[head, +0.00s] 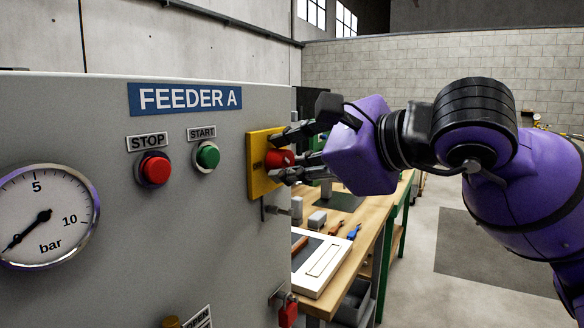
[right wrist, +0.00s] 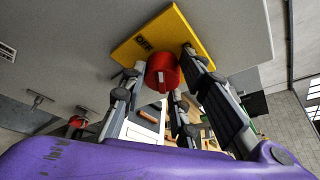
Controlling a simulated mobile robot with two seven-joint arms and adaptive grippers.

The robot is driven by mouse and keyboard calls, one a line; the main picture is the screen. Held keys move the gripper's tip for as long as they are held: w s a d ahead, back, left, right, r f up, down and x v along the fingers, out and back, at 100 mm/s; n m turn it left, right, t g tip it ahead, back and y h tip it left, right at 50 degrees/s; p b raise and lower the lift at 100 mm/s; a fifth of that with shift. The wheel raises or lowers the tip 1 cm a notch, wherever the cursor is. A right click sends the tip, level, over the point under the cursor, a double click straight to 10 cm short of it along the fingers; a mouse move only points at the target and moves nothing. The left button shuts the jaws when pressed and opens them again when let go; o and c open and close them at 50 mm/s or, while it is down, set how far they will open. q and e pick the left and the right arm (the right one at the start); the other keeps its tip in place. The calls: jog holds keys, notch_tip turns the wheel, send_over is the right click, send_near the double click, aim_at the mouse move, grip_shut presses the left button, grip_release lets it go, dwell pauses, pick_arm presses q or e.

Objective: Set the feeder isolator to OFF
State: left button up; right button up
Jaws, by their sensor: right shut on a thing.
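The feeder isolator is a red rotary knob (head: 279,158) on a yellow plate (head: 258,184), at the right end of the grey FEEDER A panel. In the right wrist view the red knob (right wrist: 157,66) shows a short white mark on its face, and the yellow plate (right wrist: 183,28) carries the word OFF beside the knob. I cannot tell for certain which position the knob points to. My right gripper (head: 277,158) is shut on the knob, its fingers on either side of it. My left gripper is not in view.
The panel (head: 90,125) also carries a red STOP button (head: 155,169), a green START button (head: 207,157) and a pressure gauge (head: 44,216). A red padlock (head: 288,314) hangs low on its right edge. A wooden workbench (head: 352,262) with tools stands behind; open floor lies right.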

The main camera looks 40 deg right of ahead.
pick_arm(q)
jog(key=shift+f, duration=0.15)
pick_arm(e)
jog(key=shift+a+f, duration=0.2)
jog(key=shift+f, duration=0.2)
pick_arm(q)
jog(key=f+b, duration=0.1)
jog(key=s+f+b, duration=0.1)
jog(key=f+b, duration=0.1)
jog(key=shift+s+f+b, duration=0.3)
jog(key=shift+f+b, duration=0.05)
jog(key=shift+b, duration=0.05)
pick_arm(e)
jog(key=n+t+h, duration=0.1)
jog(key=n, duration=0.1)
jog(key=shift+f+n, duration=0.15)
jog(key=shift+n, duration=0.25)
pick_arm(q)
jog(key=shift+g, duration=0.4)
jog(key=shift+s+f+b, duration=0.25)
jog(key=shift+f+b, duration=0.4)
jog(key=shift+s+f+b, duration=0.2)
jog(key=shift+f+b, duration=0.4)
jog(key=shift+b, duration=0.05)
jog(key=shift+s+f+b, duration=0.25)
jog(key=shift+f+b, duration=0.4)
pick_arm(e)
jog(key=shift+f+n+t+h, duration=0.15)
jog(key=shift+n+t+h, duration=0.35)
jog(key=shift+n, duration=0.9)
